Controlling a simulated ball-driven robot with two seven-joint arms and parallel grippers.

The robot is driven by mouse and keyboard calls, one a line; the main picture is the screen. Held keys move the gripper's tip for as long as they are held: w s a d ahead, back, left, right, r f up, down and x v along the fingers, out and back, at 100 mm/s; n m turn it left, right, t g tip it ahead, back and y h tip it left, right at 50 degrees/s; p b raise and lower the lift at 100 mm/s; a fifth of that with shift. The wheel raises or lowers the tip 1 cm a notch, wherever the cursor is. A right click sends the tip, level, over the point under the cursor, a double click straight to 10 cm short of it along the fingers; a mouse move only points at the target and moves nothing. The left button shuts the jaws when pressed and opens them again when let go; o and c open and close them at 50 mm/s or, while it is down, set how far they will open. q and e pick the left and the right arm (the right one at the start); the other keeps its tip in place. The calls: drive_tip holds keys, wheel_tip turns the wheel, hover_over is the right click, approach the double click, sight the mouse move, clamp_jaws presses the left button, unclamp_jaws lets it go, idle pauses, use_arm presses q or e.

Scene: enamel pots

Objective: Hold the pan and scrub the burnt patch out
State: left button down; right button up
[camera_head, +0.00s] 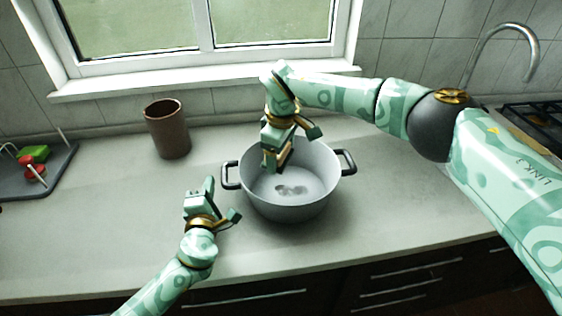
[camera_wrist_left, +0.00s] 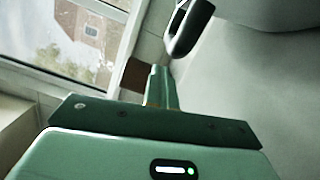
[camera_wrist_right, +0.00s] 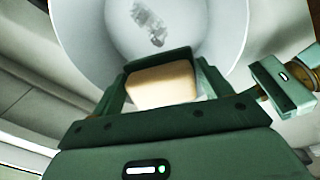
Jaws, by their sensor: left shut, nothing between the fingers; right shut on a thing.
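The pan is a grey pot (camera_head: 258,205) with a dark handle on each side, upright on the counter. The burnt patch (camera_head: 291,190) is a dark smudge on its inside floor; it also shows in the right wrist view (camera_wrist_right: 150,22). My right gripper (camera_head: 276,167) reaches down into the pot, shut on a tan sponge-like block (camera_wrist_right: 162,84). The block is short of the patch in the picture; whether it touches the floor I cannot tell. My left gripper (camera_head: 209,187) is shut and empty, left of the pot, just short of its left handle (camera_head: 229,176).
A brown cup (camera_head: 167,130) stands behind and left of the pot. A dark tray (camera_head: 60,170) with green and red items lies at the far left. A tap (camera_head: 505,28) and a hob (camera_head: 535,125) are at the right.

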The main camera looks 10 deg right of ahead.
drive_tip(key=shift+r, duration=0.15)
drive_tip(key=d, duration=1)
idle(0.4)
drive_tip(key=w+a, duration=0.1)
drive_tip(key=a, duration=0.5)
drive_tip(key=w+a, duration=0.1)
drive_tip(key=a, duration=0.3)
drive_tip(key=shift+w, duration=0.35)
drive_tip(key=shift+d, duration=0.1)
